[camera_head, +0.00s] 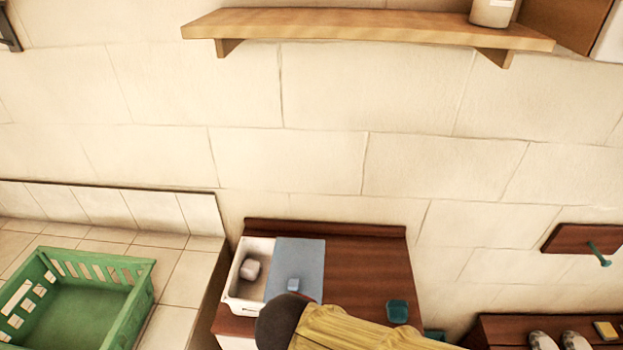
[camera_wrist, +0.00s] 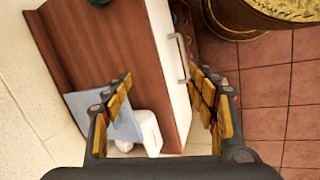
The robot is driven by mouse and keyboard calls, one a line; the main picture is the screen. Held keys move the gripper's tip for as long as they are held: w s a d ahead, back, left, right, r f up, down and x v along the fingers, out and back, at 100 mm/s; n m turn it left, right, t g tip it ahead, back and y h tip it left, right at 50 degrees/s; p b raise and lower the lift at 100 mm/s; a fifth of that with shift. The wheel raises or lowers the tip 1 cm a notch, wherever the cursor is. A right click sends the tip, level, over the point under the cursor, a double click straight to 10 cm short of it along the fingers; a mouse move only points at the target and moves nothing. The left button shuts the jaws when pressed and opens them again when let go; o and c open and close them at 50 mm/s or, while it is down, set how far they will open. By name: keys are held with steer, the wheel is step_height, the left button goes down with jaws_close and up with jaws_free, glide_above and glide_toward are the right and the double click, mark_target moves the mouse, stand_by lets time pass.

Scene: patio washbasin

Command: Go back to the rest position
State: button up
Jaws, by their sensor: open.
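My gripper (camera_wrist: 162,76) is in the wrist view with its two yellow-padded fingers spread wide and nothing between them. Beyond the fingers is the brown-topped cabinet (camera_wrist: 88,40) with a white front. In the head view my yellow arm covers the bottom middle and the fingers cannot be made out. A pale lump (camera_head: 250,270) lies in the uncovered part.
A green crate (camera_head: 145,300) stands on the tiled counter (camera_head: 190,275) at left. A small teal item (camera_head: 397,311) sits on the cabinet top. A wooden shelf (camera_head: 360,25) juts from the wall above. A low bench (camera_head: 500,328) with shoes is at right. Open floor (camera_wrist: 275,100) shows in the wrist view.

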steer(key=d+r+m+t+y, duration=0.1)
steer(key=d+r+m, duration=0.4)
steer(key=d+m, duration=0.2)
steer(key=w+d+r+m+t+y, duration=0.1)
steer(key=d+r+m, duration=0.4)
steer(key=d+m, duration=0.2)
steer(key=d, duration=0.2)
steer(key=shift+d+r, duration=0.25)
steer(key=shift+d, duration=0.1)
